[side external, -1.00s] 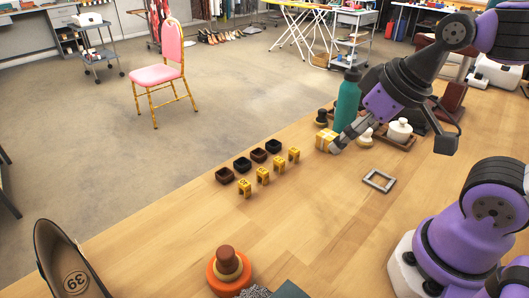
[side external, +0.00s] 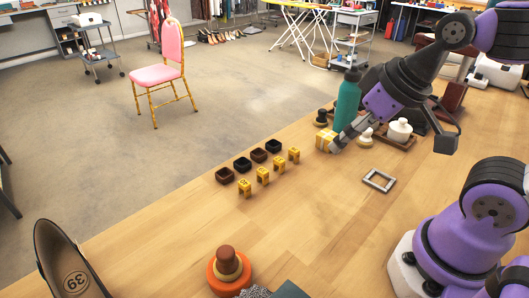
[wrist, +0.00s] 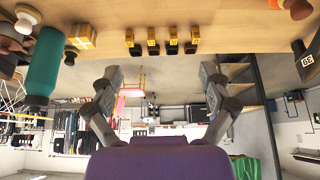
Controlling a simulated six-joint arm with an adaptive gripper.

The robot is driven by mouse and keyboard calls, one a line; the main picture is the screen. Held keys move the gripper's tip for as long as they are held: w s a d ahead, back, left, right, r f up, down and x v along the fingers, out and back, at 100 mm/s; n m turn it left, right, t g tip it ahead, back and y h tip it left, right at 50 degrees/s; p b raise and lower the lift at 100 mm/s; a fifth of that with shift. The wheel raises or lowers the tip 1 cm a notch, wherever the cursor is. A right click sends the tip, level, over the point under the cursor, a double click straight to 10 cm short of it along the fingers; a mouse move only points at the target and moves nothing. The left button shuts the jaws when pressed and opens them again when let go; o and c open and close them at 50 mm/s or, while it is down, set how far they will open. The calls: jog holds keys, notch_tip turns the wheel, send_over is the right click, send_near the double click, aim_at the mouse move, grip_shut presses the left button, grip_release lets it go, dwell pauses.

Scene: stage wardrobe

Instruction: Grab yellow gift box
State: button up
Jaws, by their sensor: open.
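The yellow gift box (side external: 323,138) stands on the wooden table beside a teal bottle (side external: 347,100). In the side view my gripper (side external: 337,145) overlaps its right side, so contact cannot be told there. In the wrist view, which looks upside down, the gift box (wrist: 82,35) is at upper left, outside the span of the fingers. My gripper (wrist: 160,78) is open in that view, with nothing between its two fingers.
Small yellow numbered stands (side external: 262,176) and dark little boxes (side external: 242,164) stand in rows left of the gift box. A grey frame (side external: 379,181) lies to its right. The front middle of the table is clear.

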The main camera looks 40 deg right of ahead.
jog(key=g, duration=0.1)
send_near(328, 134)
jog(key=x, duration=0.4)
jog(key=shift+a+f, duration=0.15)
jog(key=shift+a, duration=0.1)
jog(key=x, duration=0.6)
jog(key=shift+d, duration=0.3)
jog(key=c, duration=1.2)
